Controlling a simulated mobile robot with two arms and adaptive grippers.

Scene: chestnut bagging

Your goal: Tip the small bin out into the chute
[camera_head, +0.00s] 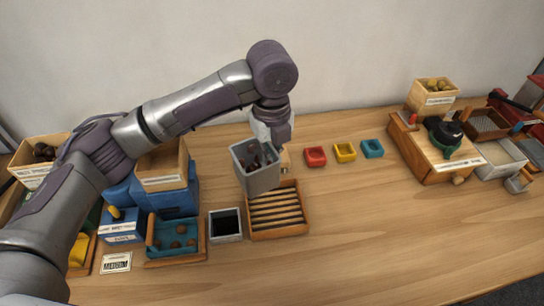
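The small bin (258,181) is a grey open-topped box with brown chestnuts (262,160) inside. My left gripper (272,128) is at its back upper edge and appears shut on it, though the bin hides the fingertips. The bin is tilted a little, with its mouth still facing mostly up. It appears above the back left of a slatted wooden tray (304,213). A light-rimmed box with a dark opening (225,238) stands left of that tray. I cannot tell for sure which of these is the chute. My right gripper is out of view.
A teal-lined tray (176,254) with several chestnuts and blue boxes (178,202) crowd the left. Red (315,161), yellow (344,158) and blue (372,153) small trays stand behind. A wooden station (425,160) is at the right. The table's middle front is clear.

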